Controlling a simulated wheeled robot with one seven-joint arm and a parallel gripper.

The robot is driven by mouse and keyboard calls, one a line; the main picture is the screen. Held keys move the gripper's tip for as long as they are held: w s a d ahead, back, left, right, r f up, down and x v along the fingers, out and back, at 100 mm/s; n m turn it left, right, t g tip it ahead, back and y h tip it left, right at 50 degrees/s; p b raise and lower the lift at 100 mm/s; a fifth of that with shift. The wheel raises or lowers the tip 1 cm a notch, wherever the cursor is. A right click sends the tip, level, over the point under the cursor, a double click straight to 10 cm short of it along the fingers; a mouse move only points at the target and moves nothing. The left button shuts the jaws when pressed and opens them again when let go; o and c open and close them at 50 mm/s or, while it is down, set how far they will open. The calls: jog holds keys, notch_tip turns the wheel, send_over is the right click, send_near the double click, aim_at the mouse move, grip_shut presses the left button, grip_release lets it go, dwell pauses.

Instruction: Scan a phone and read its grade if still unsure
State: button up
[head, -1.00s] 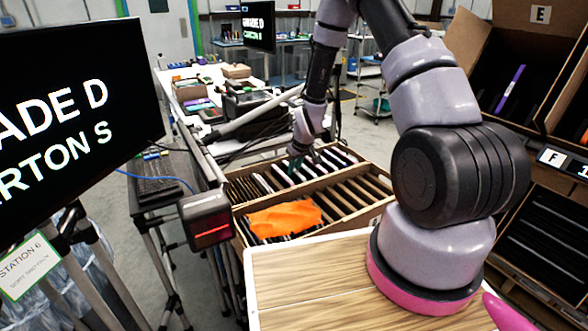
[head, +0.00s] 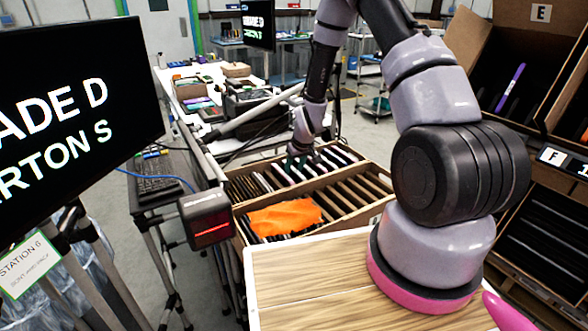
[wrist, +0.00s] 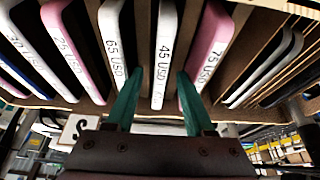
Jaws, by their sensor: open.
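My gripper (head: 294,160) is low over the slotted carton of phones (head: 248,240), and in the head view its fingers are small and hard to make out. In the wrist view my gripper (wrist: 157,80) is open, with one teal finger on each side of a white phone marked 45 USD (wrist: 165,50). I cannot tell whether the fingers touch it. A white phone marked 65 USD (wrist: 111,35) stands to its left and a pink phone marked 75 USD (wrist: 207,45) to its right. The scanner (head: 206,218) shows a red line. The monitor (head: 75,120) reads "ADE D" and "RTON S", cut off at the left.
An orange cloth (head: 285,217) lies over the carton's near slots. Tilted cartons, one under sign E (head: 541,13) and one by sign F (head: 554,157), stand at the right. A keyboard (head: 155,177) is behind the scanner. The wooden top (head: 310,285) before me is bare.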

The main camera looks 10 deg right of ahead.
jog(key=v, duration=1)
notch_tip(320, 180, up, 10)
jog(key=shift+s+f, duration=0.15)
jog(key=shift+f, duration=0.05)
